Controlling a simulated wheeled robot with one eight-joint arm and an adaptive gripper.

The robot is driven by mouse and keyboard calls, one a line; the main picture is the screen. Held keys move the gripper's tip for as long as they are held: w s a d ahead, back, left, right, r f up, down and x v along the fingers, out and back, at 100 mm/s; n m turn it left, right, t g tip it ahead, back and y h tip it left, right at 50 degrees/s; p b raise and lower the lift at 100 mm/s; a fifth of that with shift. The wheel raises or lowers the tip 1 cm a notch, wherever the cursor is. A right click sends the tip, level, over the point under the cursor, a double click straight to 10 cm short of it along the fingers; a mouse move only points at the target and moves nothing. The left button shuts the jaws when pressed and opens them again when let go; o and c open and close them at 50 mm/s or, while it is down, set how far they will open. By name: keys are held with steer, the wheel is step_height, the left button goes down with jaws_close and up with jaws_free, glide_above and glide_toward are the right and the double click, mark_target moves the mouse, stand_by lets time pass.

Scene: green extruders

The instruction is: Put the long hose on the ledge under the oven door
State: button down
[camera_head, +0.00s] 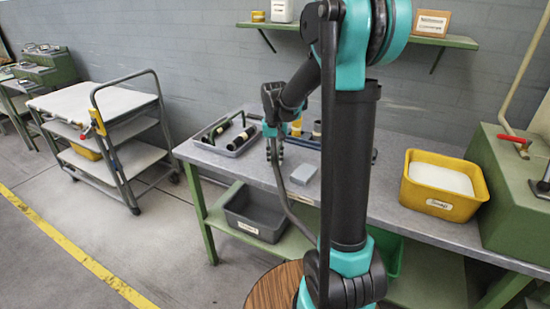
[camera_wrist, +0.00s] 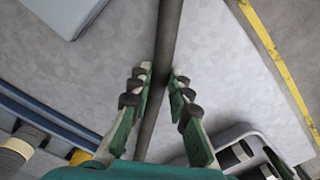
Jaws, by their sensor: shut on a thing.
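My gripper (camera_head: 275,150) is over the grey workbench (camera_head: 385,185), pointing down. In the wrist view its green fingers with dark pads (camera_wrist: 160,88) stand on either side of a long dark grey hose (camera_wrist: 168,40) and are shut on it. In the head view the hose (camera_head: 287,203) hangs in a curve from the gripper past the bench's front edge, and its lower end is hidden behind my arm. I cannot make out an oven door or its ledge in either view. A green machine (camera_head: 505,190) with a red handle stands at the right end of the bench.
A grey tray with dark bottles (camera_head: 207,147) lies left of my gripper. A small grey-blue block (camera_head: 304,173) lies close to its right. A yellow bin (camera_head: 440,206) stands farther right. A grey bin (camera_head: 250,226) sits on the lower shelf. A cart (camera_head: 110,160) stands left.

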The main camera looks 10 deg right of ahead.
steer(key=shift+f, duration=0.1)
steer(key=c, duration=1.4)
jaws_free()
